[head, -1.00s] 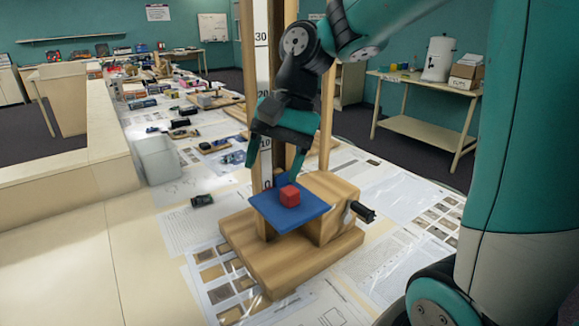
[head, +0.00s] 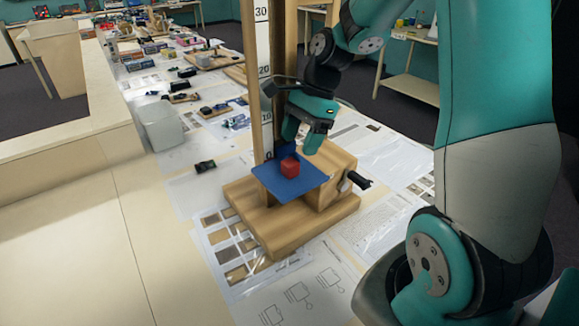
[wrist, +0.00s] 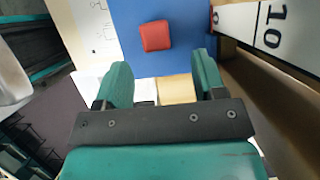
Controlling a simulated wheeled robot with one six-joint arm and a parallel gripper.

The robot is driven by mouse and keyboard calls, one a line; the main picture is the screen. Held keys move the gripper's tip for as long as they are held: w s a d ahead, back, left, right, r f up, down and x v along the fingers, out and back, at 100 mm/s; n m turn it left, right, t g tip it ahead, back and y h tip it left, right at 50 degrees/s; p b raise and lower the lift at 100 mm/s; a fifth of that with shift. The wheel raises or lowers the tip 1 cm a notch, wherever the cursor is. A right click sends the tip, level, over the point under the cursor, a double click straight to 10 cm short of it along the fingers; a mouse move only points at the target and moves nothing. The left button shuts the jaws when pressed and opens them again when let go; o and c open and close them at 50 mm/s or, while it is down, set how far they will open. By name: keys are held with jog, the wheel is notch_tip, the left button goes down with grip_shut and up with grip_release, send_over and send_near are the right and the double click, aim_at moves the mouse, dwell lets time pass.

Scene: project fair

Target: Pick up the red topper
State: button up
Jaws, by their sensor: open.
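The red topper (head: 290,166) is a small red cube resting on the blue platform (head: 308,187) of a wooden lift model (head: 262,222). In the wrist view the red topper (wrist: 155,36) lies on the blue platform (wrist: 185,55), beyond the fingertips and roughly centred between them. My gripper (head: 302,138) is above and just behind the topper in the head view, pointing down at the platform. In the wrist view my gripper (wrist: 163,75) has its two teal fingers spread apart with nothing between them.
A vertical number scale (head: 264,75) rises beside the platform, close to my gripper; it also shows in the wrist view (wrist: 275,28). A black crank handle (head: 357,179) sticks out at the right. Papers cover the table.

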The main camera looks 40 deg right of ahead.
aim_at(293, 160)
jog(key=x, duration=0.2)
jog(key=p+x, duration=0.1)
jog(key=x, duration=0.2)
jog(key=shift+s+a+f+p, duration=0.25)
jog(key=shift+f+p, duration=0.05)
jog(key=shift+p, duration=0.05)
jog(key=shift+c, duration=0.2)
jog(key=c, duration=1)
